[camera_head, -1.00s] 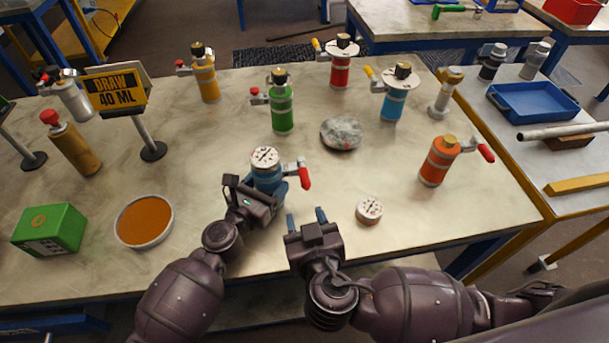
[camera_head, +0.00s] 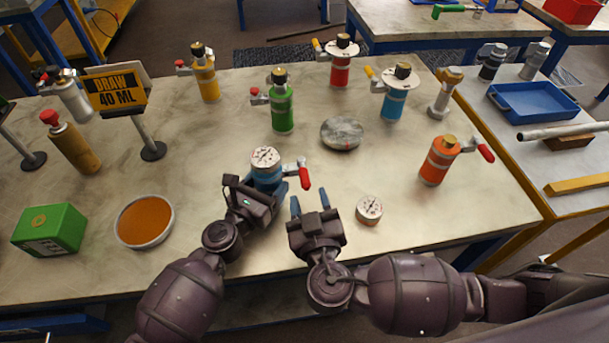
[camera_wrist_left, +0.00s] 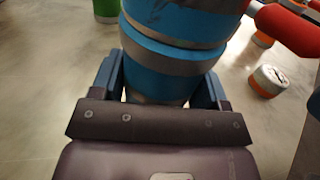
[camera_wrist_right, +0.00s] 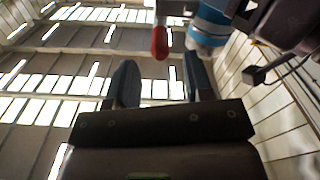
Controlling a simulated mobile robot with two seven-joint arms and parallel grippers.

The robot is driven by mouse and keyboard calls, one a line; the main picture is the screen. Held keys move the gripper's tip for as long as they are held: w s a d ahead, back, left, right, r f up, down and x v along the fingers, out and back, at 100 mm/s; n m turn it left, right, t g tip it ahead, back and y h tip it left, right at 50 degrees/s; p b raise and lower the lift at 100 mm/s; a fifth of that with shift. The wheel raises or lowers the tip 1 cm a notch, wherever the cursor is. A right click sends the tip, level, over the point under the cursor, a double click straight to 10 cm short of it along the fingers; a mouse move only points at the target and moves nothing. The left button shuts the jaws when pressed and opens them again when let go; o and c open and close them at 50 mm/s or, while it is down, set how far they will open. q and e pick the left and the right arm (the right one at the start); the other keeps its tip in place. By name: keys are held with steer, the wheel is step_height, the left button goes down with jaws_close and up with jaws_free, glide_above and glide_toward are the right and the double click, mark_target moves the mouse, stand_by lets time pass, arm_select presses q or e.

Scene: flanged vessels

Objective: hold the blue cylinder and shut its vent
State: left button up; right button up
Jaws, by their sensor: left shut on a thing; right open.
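The blue cylinder (camera_head: 267,178) stands on the table with a white dial on top and a red vent lever (camera_head: 304,174) on its right side. My left gripper (camera_head: 256,192) is shut around its body; in the left wrist view the blue cylinder (camera_wrist_left: 175,55) sits between both fingers. The red lever (camera_wrist_left: 290,30) sticks out to the right there. My right gripper (camera_head: 309,200) is open and empty, just nearer than the lever and apart from it. In the right wrist view the red lever (camera_wrist_right: 159,42) hangs beyond the fingertips. The vent's opening is not visible.
A loose dial (camera_head: 369,209) lies right of my right gripper. An orange cylinder (camera_head: 438,160) stands farther right. An orange-filled dish (camera_head: 145,222) lies left.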

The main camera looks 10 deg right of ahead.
mark_target(307, 189)
steer(key=shift+w, duration=3.1)
steer(key=shift+c, duration=0.4)
jaws_close()
